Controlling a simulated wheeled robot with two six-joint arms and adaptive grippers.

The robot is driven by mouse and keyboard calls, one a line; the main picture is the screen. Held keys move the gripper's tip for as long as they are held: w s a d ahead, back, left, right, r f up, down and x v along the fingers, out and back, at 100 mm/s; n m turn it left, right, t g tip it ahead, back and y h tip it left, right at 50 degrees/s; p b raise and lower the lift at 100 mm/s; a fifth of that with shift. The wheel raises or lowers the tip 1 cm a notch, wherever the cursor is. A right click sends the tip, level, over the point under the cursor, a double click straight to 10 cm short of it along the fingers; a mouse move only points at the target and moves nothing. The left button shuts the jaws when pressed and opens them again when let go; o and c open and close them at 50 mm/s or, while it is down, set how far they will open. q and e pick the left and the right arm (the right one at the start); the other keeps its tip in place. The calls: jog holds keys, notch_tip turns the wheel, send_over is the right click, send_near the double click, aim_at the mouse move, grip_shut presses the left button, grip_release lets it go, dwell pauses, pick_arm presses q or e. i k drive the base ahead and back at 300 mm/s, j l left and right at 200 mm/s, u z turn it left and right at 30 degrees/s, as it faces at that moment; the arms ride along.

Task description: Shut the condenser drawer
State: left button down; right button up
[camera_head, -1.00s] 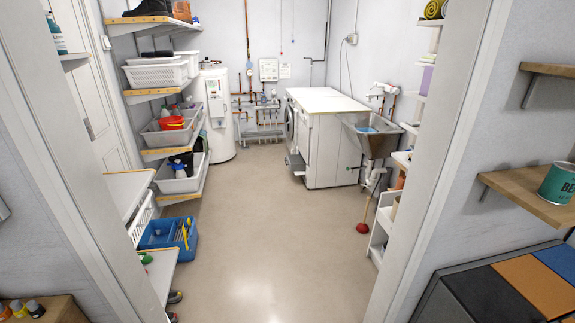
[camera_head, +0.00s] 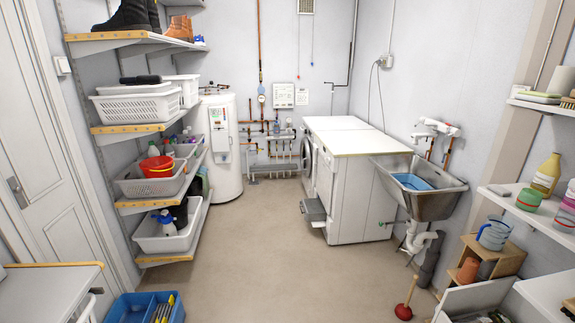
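Two white machines stand side by side at the back, under white tops; the nearer machine (camera_head: 358,197) shows its side panel to me and its front faces left. A grey drawer-like box (camera_head: 313,211) sticks out to the left from the low front of the machines, near the floor. It looks like the condenser drawer, standing open. A round door (camera_head: 307,160) shows edge-on above it. Neither of my grippers is in view.
Clear beige floor (camera_head: 255,255) lies ahead. Shelves with white baskets (camera_head: 165,235) line the left, with a blue crate (camera_head: 145,308) low at front. A metal sink (camera_head: 425,192), a red plunger (camera_head: 404,310) and shelves (camera_head: 525,208) stand on the right.

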aim_at(314, 210)
jog(key=i, duration=1.5)
jog(key=i+j+z, duration=0.1)
jog(key=i, duration=1.35)
jog(key=i+j+z, duration=0.15)
jog(key=i+z, duration=0.3)
jog(key=i+j+z, duration=0.4)
jog(key=i, duration=0.25)
jog(key=i+j+z, duration=0.45)
